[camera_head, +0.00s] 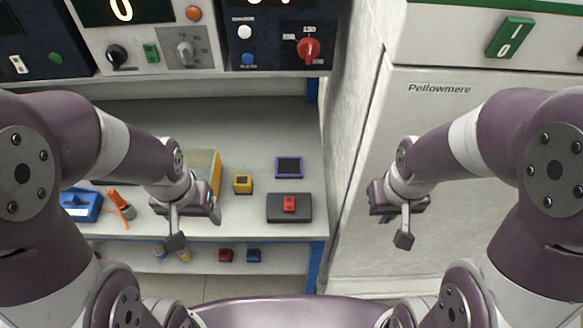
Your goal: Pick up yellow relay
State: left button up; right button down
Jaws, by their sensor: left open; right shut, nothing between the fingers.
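The yellow relay (243,184) is a small yellow block with a dark top. It stands upright on the grey shelf, right of a yellowish clear-sided bin. My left gripper (196,232) is open and empty, to the left of the yellow relay and nearer to me, apart from it. My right gripper (403,236) is shut and empty in front of the white cabinet, well to the right of the shelf.
A yellowish bin (206,163) stands behind my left gripper. A blue device (80,205) is at left. The white cabinet (460,200) bounds the right.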

aim_at(243, 185)
jog(key=z, duration=0.55)
jog(key=j+z, duration=0.4)
jog(key=k+j+z, duration=0.1)
jog(key=z, duration=0.3)
jog(key=k+j+z, duration=0.15)
jog(key=j+z, duration=0.2)
jog(key=k+j+z, duration=0.15)
jog(key=z, duration=0.25)
jog(key=k+j+z, duration=0.15)
jog(key=k+j, duration=0.55)
